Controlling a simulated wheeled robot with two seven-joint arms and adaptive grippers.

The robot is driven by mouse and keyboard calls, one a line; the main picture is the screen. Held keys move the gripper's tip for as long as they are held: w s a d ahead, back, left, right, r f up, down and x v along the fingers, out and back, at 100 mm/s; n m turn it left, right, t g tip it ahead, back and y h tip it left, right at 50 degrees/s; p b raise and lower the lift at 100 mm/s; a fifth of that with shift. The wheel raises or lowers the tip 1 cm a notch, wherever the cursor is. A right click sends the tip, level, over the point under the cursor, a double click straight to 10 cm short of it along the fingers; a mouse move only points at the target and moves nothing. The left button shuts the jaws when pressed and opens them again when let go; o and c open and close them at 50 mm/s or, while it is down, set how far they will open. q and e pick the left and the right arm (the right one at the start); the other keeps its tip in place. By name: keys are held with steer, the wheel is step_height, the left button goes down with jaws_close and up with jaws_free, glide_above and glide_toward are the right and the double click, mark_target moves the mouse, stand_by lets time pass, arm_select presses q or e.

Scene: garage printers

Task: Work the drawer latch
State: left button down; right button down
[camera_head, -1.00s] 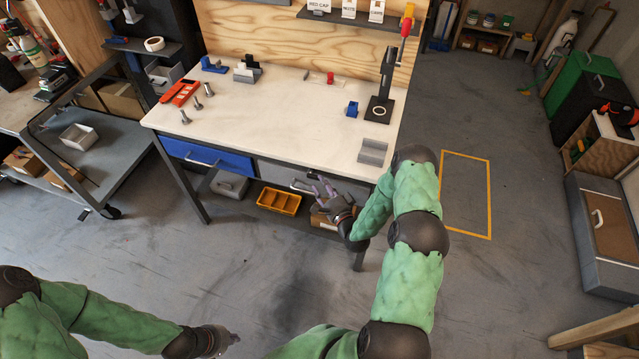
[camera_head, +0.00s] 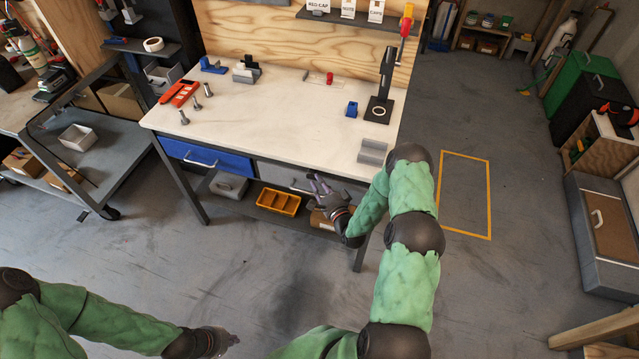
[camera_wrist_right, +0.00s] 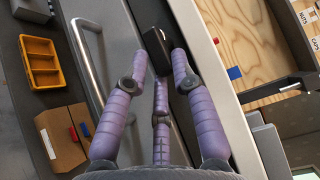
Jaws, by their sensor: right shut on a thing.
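The grey drawer (camera_head: 272,172) is under the right part of the workbench top. Its front also shows in the right wrist view (camera_wrist_right: 120,38), with a metal bar handle (camera_wrist_right: 88,58). A black latch (camera_wrist_right: 157,48) sits near the drawer's upper edge. My right gripper (camera_head: 315,183) is at the latch. In the right wrist view its purple fingers (camera_wrist_right: 160,62) are around the latch, shut on it. The latch is mostly hidden by the fingers in the head view. My left gripper (camera_head: 232,340) is low in the head view, away from the bench, its fingers too small to read.
A blue drawer (camera_head: 208,158) is left of the grey one. A yellow divided tray (camera_head: 278,202) and a cardboard box (camera_wrist_right: 62,138) are on the shelf below. The bench top (camera_head: 290,120) holds several tools and fixtures. Floor in front is clear.

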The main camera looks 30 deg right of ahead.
steer(key=shift+w+d+r+t+b, duration=0.3)
steer(key=shift+d+r+b, duration=0.1)
steer(key=shift+b, duration=0.15)
steer(key=m+t+b, duration=0.1)
steer(key=b, duration=0.1)
steer(key=f+m+t+h+b, duration=0.1)
steer(key=b, duration=0.2)
steer(key=f+m+t+b, duration=0.1)
steer(key=m+b, duration=0.1)
steer(key=shift+a+f+h+b, duration=0.15)
steer(key=shift+a+h+b, duration=0.1)
steer(key=shift+h+b, duration=0.15)
steer(key=shift+w+m+t+h+b, duration=0.2)
steer(key=shift+m+t+h+b, duration=0.4)
steer(key=shift+m+b, duration=0.6)
steer(key=c, duration=1.2)
jaws_free()
steer(key=shift+f, duration=0.1)
steer(key=shift+s+a+f, duration=0.1)
